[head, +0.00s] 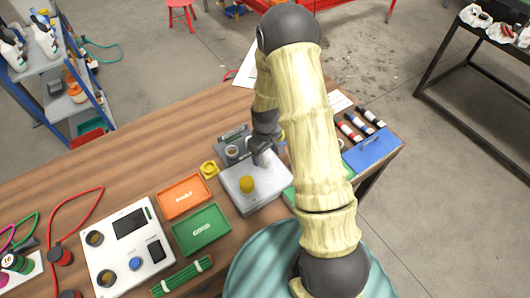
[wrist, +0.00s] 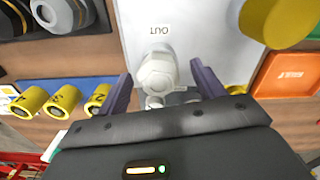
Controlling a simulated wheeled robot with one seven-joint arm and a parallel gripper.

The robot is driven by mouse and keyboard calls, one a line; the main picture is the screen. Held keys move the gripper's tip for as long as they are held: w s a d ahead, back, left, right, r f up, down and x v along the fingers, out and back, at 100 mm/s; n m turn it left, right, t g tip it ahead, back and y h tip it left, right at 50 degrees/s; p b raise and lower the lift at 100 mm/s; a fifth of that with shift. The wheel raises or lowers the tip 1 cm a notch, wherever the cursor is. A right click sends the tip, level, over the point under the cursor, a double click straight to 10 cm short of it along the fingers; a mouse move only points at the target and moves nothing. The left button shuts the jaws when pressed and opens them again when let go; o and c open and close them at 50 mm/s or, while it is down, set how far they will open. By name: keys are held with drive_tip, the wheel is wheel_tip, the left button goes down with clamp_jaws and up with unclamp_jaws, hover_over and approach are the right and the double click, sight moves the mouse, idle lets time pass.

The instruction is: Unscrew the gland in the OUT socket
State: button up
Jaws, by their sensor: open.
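The white gland (wrist: 157,73) has a hex body and sits in the light grey pump block (wrist: 195,18), below the upside-down OUT label (wrist: 158,30). The block also shows in the head view (head: 237,197), where the gland is hidden by my gripper. My gripper (wrist: 161,72) is open, with one purple finger on each side of the gland. Gaps show between both fingers and the gland. In the head view my gripper (head: 261,154) is over the far right part of the block. Another pale rounded part shows just below the gland, partly hidden by my gripper.
A yellow cap (head: 246,184) stands up from the block near the gland. An orange tray (head: 184,196) and a green tray (head: 201,230) lie left of the block. Several yellow lettered parts (wrist: 63,97) are left in the wrist view. A blue tray (head: 372,149) lies right.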

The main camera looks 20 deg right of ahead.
drive_tip(key=c, duration=1)
drive_tip(key=n, duration=0.3)
drive_tip(key=shift+r+n+p, duration=0.1)
drive_tip(key=shift+n+p, duration=0.2)
drive_tip(key=shift+n, duration=0.1)
drive_tip(key=shift+c, duration=0.2)
drive_tip(key=shift+n, duration=0.5)
drive_tip(key=n+p, duration=0.1)
drive_tip(key=n, duration=0.1)
drive_tip(key=shift+n, duration=1.2)
drive_tip(key=o, duration=1)
drive_tip(key=shift+o, duration=0.2)
